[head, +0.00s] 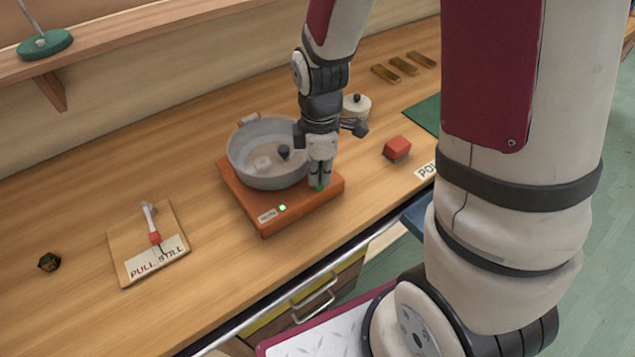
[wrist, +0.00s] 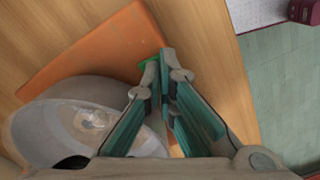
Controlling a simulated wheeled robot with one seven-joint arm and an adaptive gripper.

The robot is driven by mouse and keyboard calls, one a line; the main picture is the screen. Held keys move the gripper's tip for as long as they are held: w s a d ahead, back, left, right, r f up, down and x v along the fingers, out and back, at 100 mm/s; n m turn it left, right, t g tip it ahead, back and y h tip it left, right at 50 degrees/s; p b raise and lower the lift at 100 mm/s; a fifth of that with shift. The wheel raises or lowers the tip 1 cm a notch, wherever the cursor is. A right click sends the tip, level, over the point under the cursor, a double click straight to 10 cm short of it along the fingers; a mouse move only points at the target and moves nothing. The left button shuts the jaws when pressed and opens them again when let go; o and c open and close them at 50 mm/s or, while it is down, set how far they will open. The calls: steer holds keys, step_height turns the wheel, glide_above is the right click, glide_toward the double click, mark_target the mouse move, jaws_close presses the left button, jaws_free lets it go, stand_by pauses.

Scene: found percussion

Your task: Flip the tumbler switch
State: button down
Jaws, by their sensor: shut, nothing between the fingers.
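An orange base (head: 264,226) on the bench carries a grey pot (head: 240,165); its front has a label (head: 267,215) and a lit green lamp (head: 282,208). A small green piece (head: 319,188) shows at the base's right end, mostly hidden by my fingers; it looks like the switch, but its tilt is unclear. My gripper (head: 320,184) points down at it, shut and empty. In the wrist view, my fingertips (wrist: 163,56) are together beside the green piece (wrist: 149,63), at the edge of the orange base (wrist: 95,48). I cannot tell whether they touch it.
A wooden plate (head: 120,250) with a red-marked lever (head: 153,225) and a "PULL STILL" label lies left. A dark nut-like piece (head: 49,262) is farther left. A red block (head: 397,148) and lidded pot (head: 356,106) are right of my gripper. Bench between plate and base is clear.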

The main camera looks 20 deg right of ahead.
mark_target(319, 186)
steer(key=shift+f+b, duration=0.45)
steer(key=shift+f, duration=0.4)
stand_by(0.4)
steer(key=shift+r+p, duration=2.35)
steer(key=shift+r, duration=1.2)
